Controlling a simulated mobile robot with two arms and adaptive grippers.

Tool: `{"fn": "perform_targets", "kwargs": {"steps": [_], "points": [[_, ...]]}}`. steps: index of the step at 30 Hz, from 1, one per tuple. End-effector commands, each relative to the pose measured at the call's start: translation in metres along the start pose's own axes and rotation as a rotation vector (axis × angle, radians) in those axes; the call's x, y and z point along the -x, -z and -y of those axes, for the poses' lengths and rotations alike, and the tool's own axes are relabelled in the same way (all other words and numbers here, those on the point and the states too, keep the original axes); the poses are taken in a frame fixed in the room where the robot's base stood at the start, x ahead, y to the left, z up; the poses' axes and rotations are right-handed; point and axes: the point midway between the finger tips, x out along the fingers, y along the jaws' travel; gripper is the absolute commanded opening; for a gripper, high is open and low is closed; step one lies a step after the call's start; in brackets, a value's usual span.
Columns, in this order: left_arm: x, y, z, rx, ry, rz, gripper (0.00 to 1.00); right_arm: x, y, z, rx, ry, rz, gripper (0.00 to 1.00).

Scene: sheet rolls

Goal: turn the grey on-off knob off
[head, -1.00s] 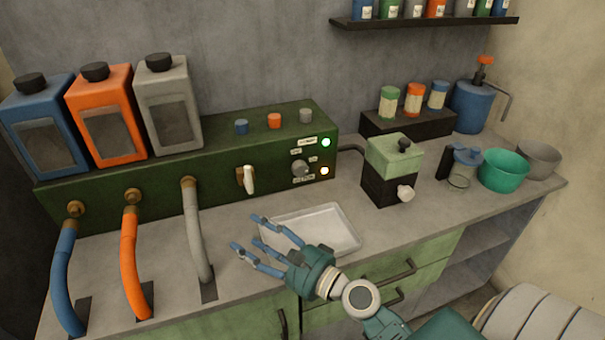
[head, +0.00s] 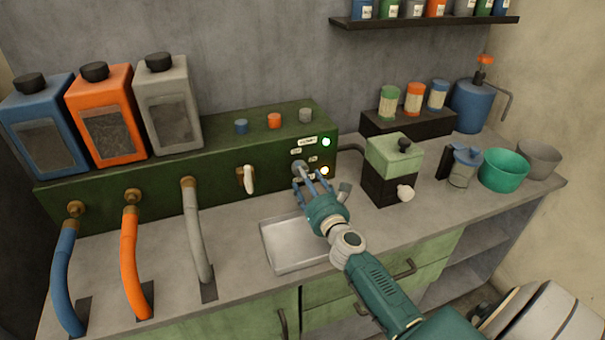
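The grey on-off knob (head: 299,166) is on the front of the green machine box, near its right end. It is partly covered by my fingers, so its pointing direction is hard to see. My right gripper (head: 308,174) comes in from the lower right, with its blue fingertips at the knob. I cannot tell whether the fingers touch or grip it. My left gripper is not in view.
A white-handled tap (head: 248,180) sticks out left of the knob. A shallow metal tray (head: 285,258) lies below on the counter. A green-and-black box (head: 393,178) stands to the right. Blue, orange and grey hoses run down the left front.

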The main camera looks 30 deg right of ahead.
Motion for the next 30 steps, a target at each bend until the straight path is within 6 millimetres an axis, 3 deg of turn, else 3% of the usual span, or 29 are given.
{"fn": "perform_targets", "kwargs": {"steps": [6, 16, 17, 21, 24, 30], "points": [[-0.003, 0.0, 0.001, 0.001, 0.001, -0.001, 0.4, -0.024, 0.0, 0.0, 0.001, -0.001, 0.0, 0.56], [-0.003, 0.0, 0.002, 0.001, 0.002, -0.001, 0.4, -0.027, 0.0, 0.0, 0.001, -0.001, -0.001, 0.56], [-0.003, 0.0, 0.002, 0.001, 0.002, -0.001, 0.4, -0.027, 0.0, 0.0, 0.001, -0.001, -0.001, 0.54], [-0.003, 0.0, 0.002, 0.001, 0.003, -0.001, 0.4, -0.027, 0.0, 0.0, 0.001, -0.001, 0.0, 0.26], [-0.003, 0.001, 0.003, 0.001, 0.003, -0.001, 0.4, -0.027, 0.0, 0.0, 0.001, -0.001, 0.0, 0.11], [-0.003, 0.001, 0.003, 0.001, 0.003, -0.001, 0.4, -0.027, 0.001, 0.0, 0.009, -0.001, -0.001, 0.11]]}}
